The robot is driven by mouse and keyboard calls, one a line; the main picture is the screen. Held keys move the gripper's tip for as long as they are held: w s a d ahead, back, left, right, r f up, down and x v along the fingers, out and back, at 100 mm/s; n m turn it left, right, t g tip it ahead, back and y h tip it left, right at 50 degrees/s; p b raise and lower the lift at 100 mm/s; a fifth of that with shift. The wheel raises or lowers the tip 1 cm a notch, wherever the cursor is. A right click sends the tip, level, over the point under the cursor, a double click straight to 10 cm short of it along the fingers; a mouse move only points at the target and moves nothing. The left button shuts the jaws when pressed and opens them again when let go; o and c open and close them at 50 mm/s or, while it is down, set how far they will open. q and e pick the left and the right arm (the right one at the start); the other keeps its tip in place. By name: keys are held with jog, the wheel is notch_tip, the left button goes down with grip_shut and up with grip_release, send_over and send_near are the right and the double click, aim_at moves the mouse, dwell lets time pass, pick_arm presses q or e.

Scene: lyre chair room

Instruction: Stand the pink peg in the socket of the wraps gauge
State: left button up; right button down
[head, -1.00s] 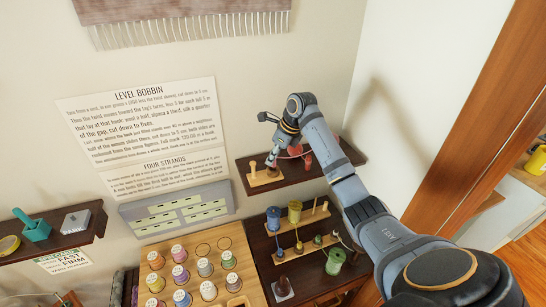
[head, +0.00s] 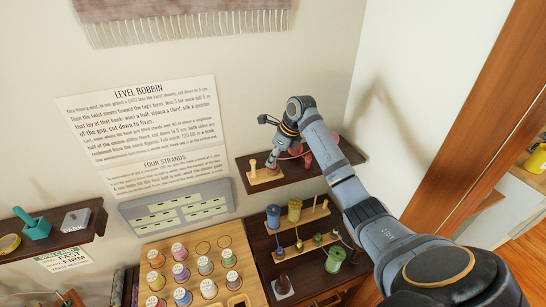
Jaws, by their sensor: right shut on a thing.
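My right gripper (head: 272,163) points down over the left part of the dark wall shelf. Its fingertips are small in the head view and are shut on what I take to be the pink peg, which the fingers mostly hide. A light wooden block (head: 260,179) lies on the shelf directly under the fingertips, with a pale upright peg (head: 253,165) at its left. It appears to be the wraps gauge. I cannot make out its socket, or whether the held peg touches it. My left gripper is not in view.
A red object (head: 322,150) stands on the shelf (head: 345,157), partly behind my arm. Below are a spool rack (head: 301,219) and a wooden tray (head: 238,240) of several thread spools. A left shelf (head: 62,240) holds a teal object (head: 36,228). A wall closes the back.

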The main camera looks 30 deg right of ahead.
jog(key=shift+f, duration=0.45)
jog(key=c, duration=1.2)
grip_release()
jog(key=shift+s+r, duration=0.1)
jog(key=shift+r, duration=0.25)
jog(key=v, duration=1.1)
jog(key=shift+r, duration=0.15)
jog(key=shift+s, duration=0.1)
